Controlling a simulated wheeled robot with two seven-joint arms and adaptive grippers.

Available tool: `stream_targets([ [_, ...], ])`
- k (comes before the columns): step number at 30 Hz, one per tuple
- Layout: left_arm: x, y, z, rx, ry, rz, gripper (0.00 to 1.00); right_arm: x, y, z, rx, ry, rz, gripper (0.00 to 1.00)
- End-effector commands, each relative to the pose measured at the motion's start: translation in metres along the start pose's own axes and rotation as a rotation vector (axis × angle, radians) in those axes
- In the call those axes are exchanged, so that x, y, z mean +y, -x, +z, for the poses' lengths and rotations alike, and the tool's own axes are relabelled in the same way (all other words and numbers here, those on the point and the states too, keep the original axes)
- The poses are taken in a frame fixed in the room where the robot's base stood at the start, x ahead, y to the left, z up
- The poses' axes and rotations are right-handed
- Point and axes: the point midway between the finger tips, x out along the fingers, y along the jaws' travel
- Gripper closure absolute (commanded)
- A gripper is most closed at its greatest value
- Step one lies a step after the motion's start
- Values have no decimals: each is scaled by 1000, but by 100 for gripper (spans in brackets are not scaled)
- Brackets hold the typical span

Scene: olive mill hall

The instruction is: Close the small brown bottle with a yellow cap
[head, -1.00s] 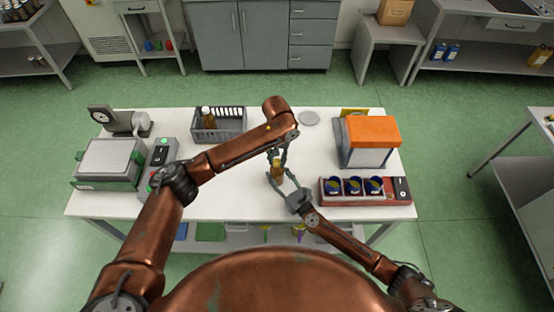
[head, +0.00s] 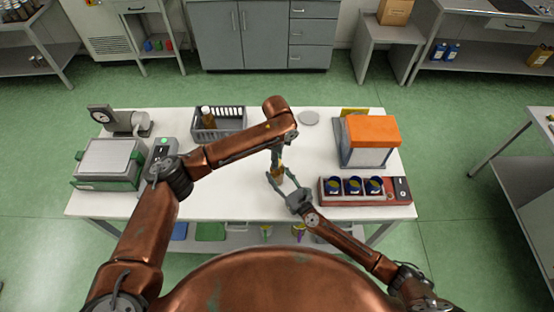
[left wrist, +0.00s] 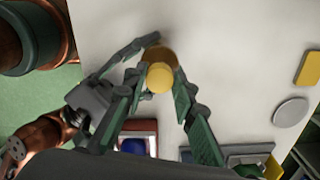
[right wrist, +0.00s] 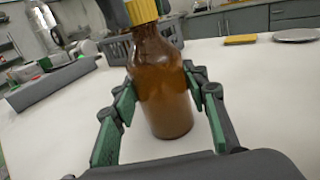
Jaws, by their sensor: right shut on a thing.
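The small brown bottle (right wrist: 160,90) stands upright on the white table, between the fingers of my right gripper (right wrist: 160,105), which is shut on it. In the head view the bottle (head: 277,174) is small and partly covered. The yellow cap (right wrist: 142,11) is at the top of the bottle's neck; whether it is fully seated I cannot tell. My left gripper (head: 277,150) points down from above, with its fingers on both sides of the cap (left wrist: 160,77). Its fingertips are close to the cap's sides, but whether they grip it is unclear.
A grey crate (head: 232,133) holding another brown bottle (head: 208,117) stands behind. A red tray with several dark cups (head: 330,198) and an orange-topped box (head: 372,130) are right. A scale-like device (head: 108,160) stands left. A grey disc (head: 309,118) lies at the back.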

Motion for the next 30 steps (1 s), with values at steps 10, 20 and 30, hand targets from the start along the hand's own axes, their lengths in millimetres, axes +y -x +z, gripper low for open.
stream_targets([
  [10, 0, 0, 0, 0, 2, 0, 57, 0, 0, 0, 0, -1, 1, 100],
  [20, -1, 14, 0, 1, 2, -2, 57, 0, 0, 0, 0, -1, 1, 100],
  [30, -1, 83, 0, 0, 2, -3, 57, 0, 0, 0, 0, -1, 1, 100],
])
